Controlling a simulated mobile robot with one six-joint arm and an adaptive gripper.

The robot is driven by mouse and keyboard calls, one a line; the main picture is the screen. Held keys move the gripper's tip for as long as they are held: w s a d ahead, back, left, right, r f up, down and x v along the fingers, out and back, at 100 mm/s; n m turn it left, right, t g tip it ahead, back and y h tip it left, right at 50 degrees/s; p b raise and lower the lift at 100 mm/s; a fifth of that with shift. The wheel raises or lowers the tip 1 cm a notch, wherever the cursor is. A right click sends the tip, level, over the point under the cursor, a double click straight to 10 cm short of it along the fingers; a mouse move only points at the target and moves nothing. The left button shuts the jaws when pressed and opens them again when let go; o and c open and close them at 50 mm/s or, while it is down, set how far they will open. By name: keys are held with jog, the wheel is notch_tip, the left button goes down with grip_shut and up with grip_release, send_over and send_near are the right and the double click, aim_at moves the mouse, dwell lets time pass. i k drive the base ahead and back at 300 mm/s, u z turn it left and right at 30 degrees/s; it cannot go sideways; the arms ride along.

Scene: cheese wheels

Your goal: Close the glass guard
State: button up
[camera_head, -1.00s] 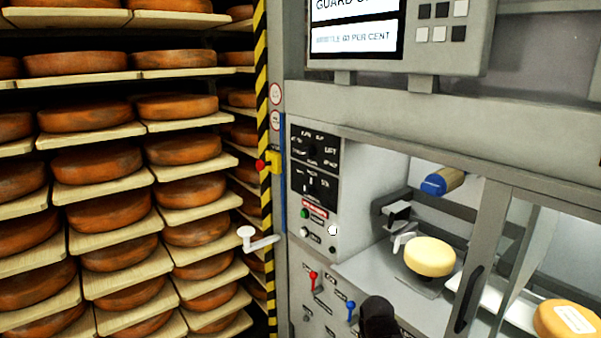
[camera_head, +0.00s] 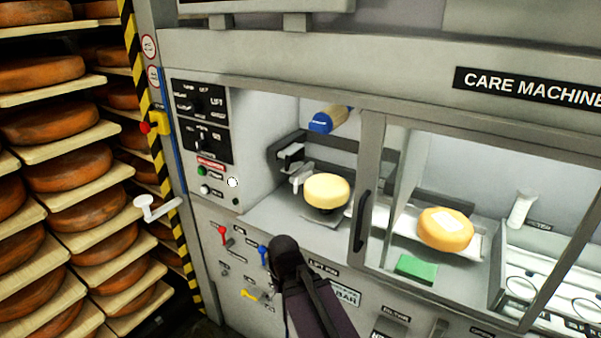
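The glass guard (camera_head: 371,150) is a grey-framed panel on the front of the care machine, with an upright black handle (camera_head: 361,222) on its left stile. It stands at the middle of the opening. The left bay (camera_head: 262,135), to the left of the handle, looks uncovered. A pale cheese wheel (camera_head: 327,190) sits on a dark round support in that bay. A dark part of my arm shows at the lower middle, in front of the machine's lower panel and left of and below the handle. My gripper's fingers are not visible.
An orange cheese (camera_head: 446,229) with a white label and a green block (camera_head: 416,268) lie right of the handle. A control panel (camera_head: 203,125) is at the left. A white-topped crank (camera_head: 156,208) sticks out near the cheese racks (camera_head: 55,165).

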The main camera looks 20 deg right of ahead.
aim_at(374, 124)
jog(key=z, duration=0.3)
jog(key=k, duration=0.9)
jog(key=z, duration=0.3)
